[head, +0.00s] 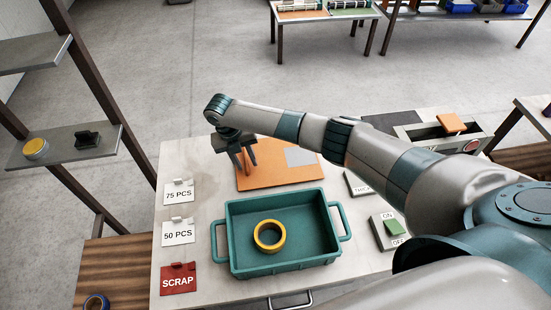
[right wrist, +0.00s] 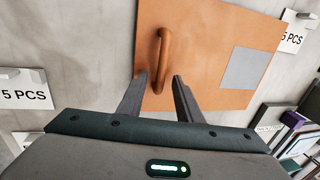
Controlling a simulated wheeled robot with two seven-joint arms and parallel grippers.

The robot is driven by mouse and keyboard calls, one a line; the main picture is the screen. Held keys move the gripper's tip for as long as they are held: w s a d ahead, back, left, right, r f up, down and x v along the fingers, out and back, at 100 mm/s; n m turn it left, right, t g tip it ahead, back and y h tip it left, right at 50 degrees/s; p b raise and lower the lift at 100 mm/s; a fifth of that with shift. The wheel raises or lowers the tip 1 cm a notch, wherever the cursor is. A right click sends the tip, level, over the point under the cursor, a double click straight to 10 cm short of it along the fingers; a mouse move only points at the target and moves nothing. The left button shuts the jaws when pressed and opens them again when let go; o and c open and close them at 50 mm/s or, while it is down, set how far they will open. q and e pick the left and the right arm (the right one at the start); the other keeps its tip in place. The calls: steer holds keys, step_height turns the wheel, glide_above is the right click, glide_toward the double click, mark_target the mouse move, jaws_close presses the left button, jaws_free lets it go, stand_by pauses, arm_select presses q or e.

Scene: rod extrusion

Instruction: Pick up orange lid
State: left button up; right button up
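The orange lid (head: 290,178) is a flat panel lying on the table behind the teal bin, with a light grey square on its right part. The right wrist view shows the lid (right wrist: 205,35) below my gripper, with a raised orange bar handle (right wrist: 163,55). My right gripper (head: 246,168) hangs over the left part of the lid, pointing down. Its two fingers (right wrist: 160,78) are apart, with the near end of the handle showing between their tips. I cannot tell how far above the handle they are. My left gripper is not in view.
A teal bin (head: 238,262) with a yellow ring (head: 269,236) inside stands in front of the lid. Signs for 75 PCS (head: 178,193), 50 PCS (head: 178,233) and SCRAP (head: 178,280) line the left. A green switch (head: 395,227) sits right of the bin.

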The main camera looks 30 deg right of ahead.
stand_by(0.3)
jaws_close()
steer(key=shift+r, duration=0.15)
